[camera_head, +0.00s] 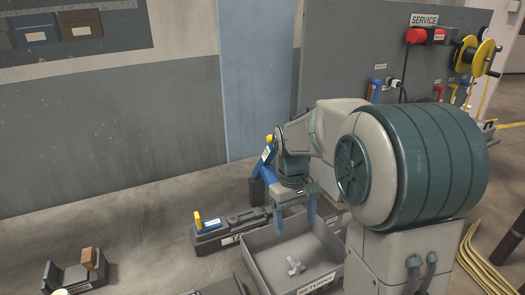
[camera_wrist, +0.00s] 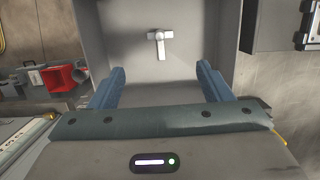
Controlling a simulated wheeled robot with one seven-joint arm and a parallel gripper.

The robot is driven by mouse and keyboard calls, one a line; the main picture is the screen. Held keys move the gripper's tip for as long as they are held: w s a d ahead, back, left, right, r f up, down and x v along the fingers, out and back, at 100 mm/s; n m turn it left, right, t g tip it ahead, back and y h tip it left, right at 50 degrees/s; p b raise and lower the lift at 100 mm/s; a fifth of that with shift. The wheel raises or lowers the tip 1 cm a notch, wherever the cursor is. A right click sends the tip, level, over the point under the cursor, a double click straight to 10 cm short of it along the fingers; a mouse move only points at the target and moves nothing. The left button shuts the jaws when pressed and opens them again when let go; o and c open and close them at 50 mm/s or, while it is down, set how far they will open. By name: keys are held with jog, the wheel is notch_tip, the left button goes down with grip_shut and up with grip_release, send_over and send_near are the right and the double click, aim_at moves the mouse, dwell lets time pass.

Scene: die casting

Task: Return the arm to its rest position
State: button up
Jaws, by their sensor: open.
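My arm (camera_head: 325,125) reaches out from the right side of the head view and bends downward at its end. My gripper (camera_head: 295,215) points down over a grey open box labelled "RETURNS" (camera_head: 268,268). Its two blue fingers are apart with nothing between them. In the wrist view my gripper (camera_wrist: 160,90) is open, its fingers on either side of the picture. A small light grey T-shaped part (camera_head: 294,266) lies on the box floor, apart from the fingers. It also shows in the wrist view (camera_wrist: 160,42).
A small tray with blocks (camera_head: 75,275) is at the lower left. A service panel (camera_head: 400,60) with hoses and a yellow reel (camera_head: 476,55) stands behind my arm. Open floor lies at the left.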

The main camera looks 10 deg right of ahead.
jog(key=s+r+m+t, duration=0.2)
jog(key=s, duration=0.5)
jog(key=s+r+m+t+p, duration=0.1)
jog(key=s+r+t, duration=0.1)
jog(key=s, duration=0.6)
jog(key=shift+m+t+y, duration=0.4)
jog(key=shift+t, duration=0.1)
jog(key=shift+d, duration=0.1)
dwell(0.7)
